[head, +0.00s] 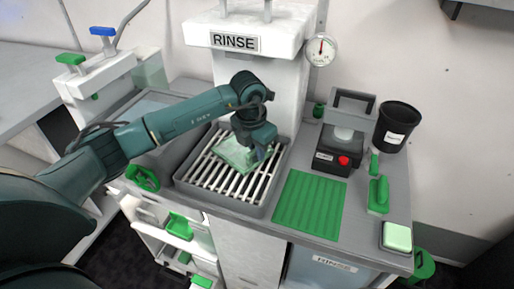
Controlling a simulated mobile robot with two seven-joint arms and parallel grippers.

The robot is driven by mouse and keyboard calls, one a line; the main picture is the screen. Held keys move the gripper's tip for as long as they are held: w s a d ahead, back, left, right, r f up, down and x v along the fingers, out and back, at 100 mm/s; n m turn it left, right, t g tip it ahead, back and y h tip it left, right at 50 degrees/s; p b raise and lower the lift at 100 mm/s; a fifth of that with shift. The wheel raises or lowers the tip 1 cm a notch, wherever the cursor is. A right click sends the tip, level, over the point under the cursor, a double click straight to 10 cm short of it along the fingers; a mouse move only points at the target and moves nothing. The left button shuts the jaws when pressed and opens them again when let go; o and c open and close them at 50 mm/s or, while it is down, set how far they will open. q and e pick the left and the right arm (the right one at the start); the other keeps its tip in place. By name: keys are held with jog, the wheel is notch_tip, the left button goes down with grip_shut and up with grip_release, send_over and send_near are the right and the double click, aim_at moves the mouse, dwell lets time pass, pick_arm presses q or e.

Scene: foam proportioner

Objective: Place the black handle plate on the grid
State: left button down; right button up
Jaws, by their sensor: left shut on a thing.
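My left gripper (258,150) is shut over the slatted grid (212,171) in the grey sink below the RINSE sign. It holds a pale green, see-through plate (234,155), which I take for the black handle plate. The handle is hidden by the fingers, so I cannot see its colour. The plate lies over the middle and back slats and looks flat, at or just above them. I cannot tell whether it touches them. My right gripper is not in view.
A green ribbed mat (309,205) lies right of the sink. The mat is bare.

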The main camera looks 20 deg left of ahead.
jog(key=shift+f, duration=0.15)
pick_arm(q)
jog(key=c, duration=1.9)
grip_release()
jog(key=shift+f, duration=0.1)
jog(key=shift+c, duration=0.2)
jog(key=o, duration=0.5)
jog(key=shift+c, duration=0.2)
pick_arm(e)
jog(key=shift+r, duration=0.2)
pick_arm(q)
jog(key=r, duration=0.4)
jog(key=s+r+b, duration=0.1)
jog(key=r, duration=0.2)
jog(key=shift+a, duration=0.15)
jog(key=shift+r, duration=0.4)
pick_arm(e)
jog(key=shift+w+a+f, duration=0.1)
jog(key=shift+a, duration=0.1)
